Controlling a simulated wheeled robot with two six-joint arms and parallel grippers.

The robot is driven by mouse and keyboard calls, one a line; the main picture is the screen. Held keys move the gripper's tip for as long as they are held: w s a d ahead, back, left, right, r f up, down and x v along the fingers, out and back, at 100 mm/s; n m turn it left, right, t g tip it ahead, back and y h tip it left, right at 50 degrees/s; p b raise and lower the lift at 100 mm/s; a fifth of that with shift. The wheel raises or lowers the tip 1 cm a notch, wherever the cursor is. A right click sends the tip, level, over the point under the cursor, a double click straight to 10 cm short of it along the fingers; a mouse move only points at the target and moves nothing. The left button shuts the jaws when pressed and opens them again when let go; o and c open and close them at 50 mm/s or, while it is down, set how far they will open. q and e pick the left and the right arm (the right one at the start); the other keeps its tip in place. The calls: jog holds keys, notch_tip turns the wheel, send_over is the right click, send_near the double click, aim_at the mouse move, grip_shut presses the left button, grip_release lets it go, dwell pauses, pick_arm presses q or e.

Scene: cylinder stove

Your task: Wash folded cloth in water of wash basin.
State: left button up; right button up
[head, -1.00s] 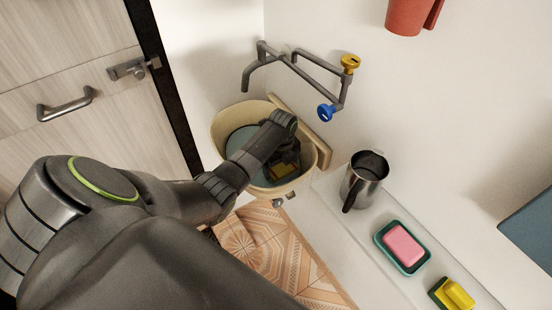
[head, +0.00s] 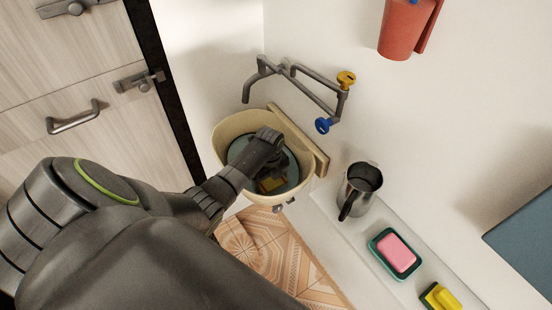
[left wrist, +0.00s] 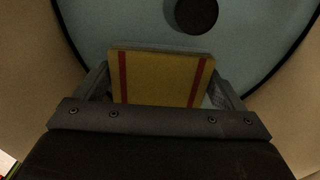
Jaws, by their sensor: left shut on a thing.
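The wash basin (head: 222,131) is a cream tub on the wall below the pipes, with blue-grey water (head: 291,172) inside. My left gripper (head: 268,184) reaches down into the basin and is shut on the folded cloth (head: 273,184). In the left wrist view the cloth (left wrist: 160,78) is yellow with two red stripes, upright between the fingers. The water surface (left wrist: 110,22) lies behind it there, with a dark round spot (left wrist: 196,14). Whether the cloth's lower edge is under water is hard to tell. My right gripper does not show.
A grey tap pipe (head: 300,75) with yellow and blue knobs is above the basin. A white ledge (head: 335,205) holds a metal jug (head: 359,190), a pink soap in a green dish (head: 396,254) and a sponge (head: 440,297). A door (head: 80,90) stands at left.

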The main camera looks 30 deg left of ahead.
pick_arm(q)
jog(key=shift+w+d+f+b, duration=0.1)
jog(key=shift+w+d+b, duration=0.2)
jog(key=shift+w, duration=0.3)
jog(key=shift+w+d+r+b, duration=0.15)
jog(key=shift+w+b, duration=0.2)
jog(key=shift+w, duration=0.2)
jog(key=shift+w+d+f+b, duration=0.15)
jog(key=shift+w+d+b, duration=0.15)
jog(key=shift+w, duration=0.3)
jog(key=shift+w+d, duration=0.1)
jog(key=shift+w, duration=0.2)
jog(key=shift+r, duration=0.2)
jog(key=r+p, duration=0.2)
jog(key=p, duration=0.1)
jog(key=shift+s+r, duration=0.2)
jog(key=shift+s, duration=0.05)
jog(key=r+p, duration=0.1)
jog(key=p, duration=0.1)
jog(key=s+r+p, duration=0.1)
jog(key=r+p, duration=0.2)
jog(key=p, duration=0.1)
jog(key=shift+s+a+r, duration=0.25)
jog(key=shift+a+r, duration=0.05)
jog(key=shift+a, duration=0.1)
